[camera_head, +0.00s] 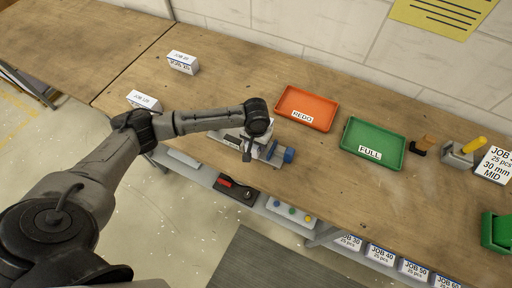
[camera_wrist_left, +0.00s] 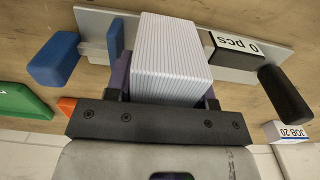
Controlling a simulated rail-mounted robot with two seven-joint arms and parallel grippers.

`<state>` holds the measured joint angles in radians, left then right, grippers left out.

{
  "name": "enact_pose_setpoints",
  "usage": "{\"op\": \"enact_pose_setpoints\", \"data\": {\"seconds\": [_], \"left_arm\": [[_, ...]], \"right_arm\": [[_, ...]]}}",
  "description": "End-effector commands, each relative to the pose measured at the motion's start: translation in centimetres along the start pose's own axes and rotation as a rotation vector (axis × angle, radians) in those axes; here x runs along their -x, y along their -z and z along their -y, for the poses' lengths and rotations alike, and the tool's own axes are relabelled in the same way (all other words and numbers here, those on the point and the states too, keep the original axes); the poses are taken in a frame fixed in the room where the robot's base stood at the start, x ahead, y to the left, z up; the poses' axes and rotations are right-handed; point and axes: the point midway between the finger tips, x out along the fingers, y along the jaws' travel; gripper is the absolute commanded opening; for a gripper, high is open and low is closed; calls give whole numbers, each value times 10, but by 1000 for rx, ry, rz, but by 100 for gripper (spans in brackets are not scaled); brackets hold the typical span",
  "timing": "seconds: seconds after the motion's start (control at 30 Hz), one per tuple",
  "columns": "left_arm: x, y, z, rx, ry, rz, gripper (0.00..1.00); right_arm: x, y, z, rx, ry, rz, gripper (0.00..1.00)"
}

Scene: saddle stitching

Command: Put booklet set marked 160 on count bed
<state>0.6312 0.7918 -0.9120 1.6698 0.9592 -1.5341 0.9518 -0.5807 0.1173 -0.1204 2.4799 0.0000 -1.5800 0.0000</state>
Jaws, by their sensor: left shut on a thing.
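My left gripper (camera_head: 248,148) is shut on a stack of white booklets (camera_wrist_left: 172,62), which shows as fine vertical page edges in the left wrist view. The number on this set does not show. The held stack is over or on the bed; contact cannot be told. In the head view, the arm partly covers the bed, whose blue end (camera_head: 288,155) shows on the right. My right gripper is out of view.
Two white labelled blocks (camera_head: 182,62) (camera_head: 144,101) stand on the left of the table. An orange REDO tray (camera_head: 307,107) and a green FULL tray (camera_head: 372,143) lie right of the bed.

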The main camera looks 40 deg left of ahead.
Motion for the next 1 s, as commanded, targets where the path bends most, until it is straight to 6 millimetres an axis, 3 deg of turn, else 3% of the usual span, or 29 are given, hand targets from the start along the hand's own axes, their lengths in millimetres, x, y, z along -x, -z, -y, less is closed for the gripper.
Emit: {"op": "enact_pose_setpoints", "data": {"seconds": [0.4, 0.83, 0.87, 1.0], "left_arm": [[-39, 0, 0, -2, 0, 0, 13], [-42, 0, 0, -1, 0, -1, 13], [-43, 0, 0, -1, 1, 0, 52], [-43, 0, 0, -1, 1, 0, 59]], "right_arm": [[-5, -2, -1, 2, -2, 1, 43], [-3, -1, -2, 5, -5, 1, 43], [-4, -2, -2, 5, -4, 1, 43], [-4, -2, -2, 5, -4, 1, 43]]}}
